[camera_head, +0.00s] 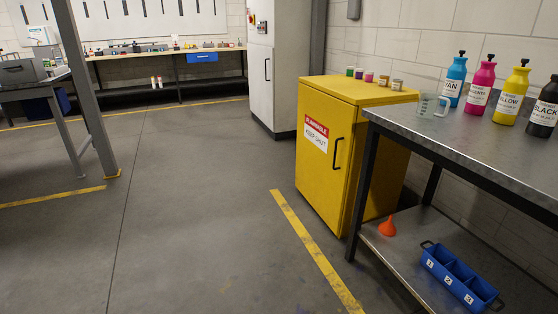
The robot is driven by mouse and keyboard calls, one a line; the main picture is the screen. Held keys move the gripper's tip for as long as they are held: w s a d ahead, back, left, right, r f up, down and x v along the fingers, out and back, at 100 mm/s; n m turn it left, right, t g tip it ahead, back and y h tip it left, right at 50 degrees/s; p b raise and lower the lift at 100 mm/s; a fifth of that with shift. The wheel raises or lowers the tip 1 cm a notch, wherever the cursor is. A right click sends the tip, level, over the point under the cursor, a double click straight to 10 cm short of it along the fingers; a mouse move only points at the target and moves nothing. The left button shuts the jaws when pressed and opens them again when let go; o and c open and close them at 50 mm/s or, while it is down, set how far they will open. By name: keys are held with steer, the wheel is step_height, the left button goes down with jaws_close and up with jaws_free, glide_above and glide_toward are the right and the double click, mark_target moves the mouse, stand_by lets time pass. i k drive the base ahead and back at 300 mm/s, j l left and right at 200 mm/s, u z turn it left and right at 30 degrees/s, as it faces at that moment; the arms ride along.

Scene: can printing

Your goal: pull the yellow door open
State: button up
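The yellow cabinet (355,95) stands on the floor right of the middle, against the white block wall. Its yellow door (318,172) faces left and toward me and looks shut. A red and white "Flammable, keep shut" label (317,133) is on the upper part of the door. A dark vertical bar handle (337,153) sits near the door's right edge. The cabinet's lower right side is partly hidden by the steel table. My gripper is not in this view.
A steel table (460,133) with ink bottles (481,85) and a measuring jug (432,105) stands close right of the cabinet. Its lower shelf holds an orange funnel (387,226) and a blue tray (458,277). Floor (200,200) left of the door is clear, with a yellow line (312,245).

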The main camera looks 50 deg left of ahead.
mark_target(326, 122)
steer(key=u, duration=1.5)
